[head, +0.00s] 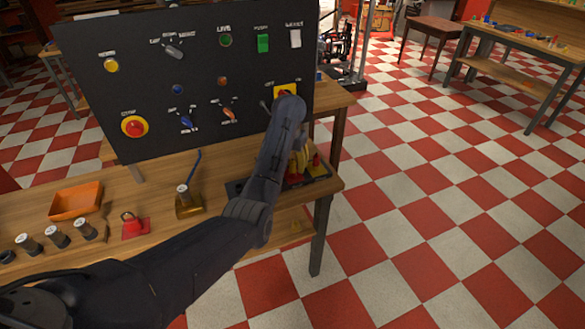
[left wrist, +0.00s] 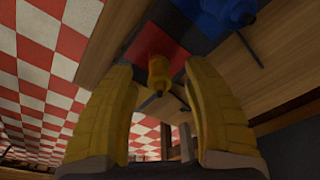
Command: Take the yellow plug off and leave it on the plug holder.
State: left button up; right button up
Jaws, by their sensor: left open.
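My left gripper (head: 302,166) is at the right end of the bench, low over a dark flat base (head: 322,173). In the left wrist view, its two yellow fingers (left wrist: 160,115) are wide apart. The yellow plug (left wrist: 158,72) shows between and beyond the fingertips, in front of a red patch (left wrist: 150,42); I see no finger touching it. A blue plug (left wrist: 226,14) is at the top right of that view. In the head view my arm and fingers hide most of this area. I cannot tell which part is the plug holder. My right gripper is not in view.
A black control panel (head: 200,75) with knobs and switches stands close behind my left arm. On the bench are an orange tray (head: 76,202), a red padlock-like item (head: 133,226) and a brass block (head: 189,206). Open checkered floor lies right of the bench.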

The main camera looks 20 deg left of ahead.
pick_arm(q)
jog(key=shift+w+f, duration=0.1)
jog(key=shift+f, duration=0.7)
grip_shut()
